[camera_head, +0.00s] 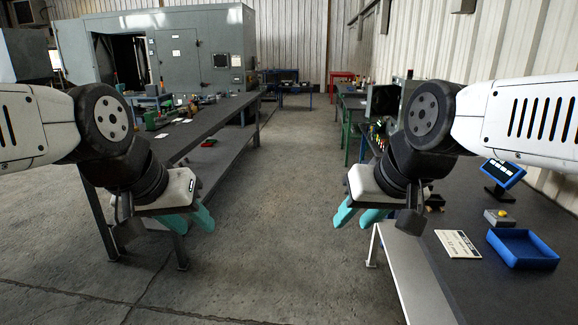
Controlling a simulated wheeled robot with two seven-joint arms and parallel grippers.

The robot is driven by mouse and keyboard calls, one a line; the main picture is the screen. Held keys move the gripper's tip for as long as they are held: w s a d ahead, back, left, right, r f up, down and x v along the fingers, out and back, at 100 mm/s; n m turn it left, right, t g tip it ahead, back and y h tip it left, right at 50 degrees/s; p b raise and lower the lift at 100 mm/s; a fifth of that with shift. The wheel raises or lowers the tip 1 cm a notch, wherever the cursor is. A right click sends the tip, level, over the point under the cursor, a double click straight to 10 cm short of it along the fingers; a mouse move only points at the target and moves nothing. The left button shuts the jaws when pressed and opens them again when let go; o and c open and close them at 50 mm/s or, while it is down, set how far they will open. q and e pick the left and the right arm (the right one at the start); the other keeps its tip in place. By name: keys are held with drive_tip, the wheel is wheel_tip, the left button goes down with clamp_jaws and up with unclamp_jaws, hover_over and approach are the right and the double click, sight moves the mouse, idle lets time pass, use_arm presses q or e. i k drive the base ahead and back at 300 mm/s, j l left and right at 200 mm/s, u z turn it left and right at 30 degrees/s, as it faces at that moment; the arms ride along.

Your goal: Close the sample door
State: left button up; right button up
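No door is labelled as the sample door, so I cannot tell which one it is. A large grey enclosure (215,50) stands at the back left, with a closed panel door (178,58) and a dark opening to its left. A smaller dark grey box (384,103) stands on the right bench, partly hidden by my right arm; I cannot tell its door's state. My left gripper (194,228) hangs near the left bench, its teal fingers apart and empty. My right gripper (356,226) hangs beside the right bench's edge, fingers apart and empty. Both are far from the enclosure.
The left bench (215,122) holds several small items. The right bench (420,275) carries a blue tray (522,248), a white sign card (458,244), a yellow-button box (498,217) and a small screen (503,174). The concrete floor (285,190) between the benches is clear.

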sight(385, 93)
drive_tip(key=i, duration=0.7)
drive_tip(key=i+j+z, duration=0.15)
drive_tip(key=i, duration=0.55)
drive_tip(key=i+j, duration=0.1)
drive_tip(key=i, duration=0.55)
drive_tip(key=i+j+z, duration=0.2)
drive_tip(key=i, duration=3.9)
drive_tip(key=i+z, duration=0.4)
drive_tip(key=i+j+z, duration=0.15)
drive_tip(key=i+z, duration=0.25)
drive_tip(key=i+j+z, duration=0.25)
drive_tip(key=i+z, duration=0.15)
drive_tip(key=i+j+z, duration=0.2)
drive_tip(key=i+z, duration=0.2)
drive_tip(key=i+j+z, duration=0.6)
drive_tip(key=j+z, duration=0.25)
drive_tip(key=k+l+u, duration=0.1)
drive_tip(key=l, duration=0.25)
drive_tip(key=k, duration=0.1)
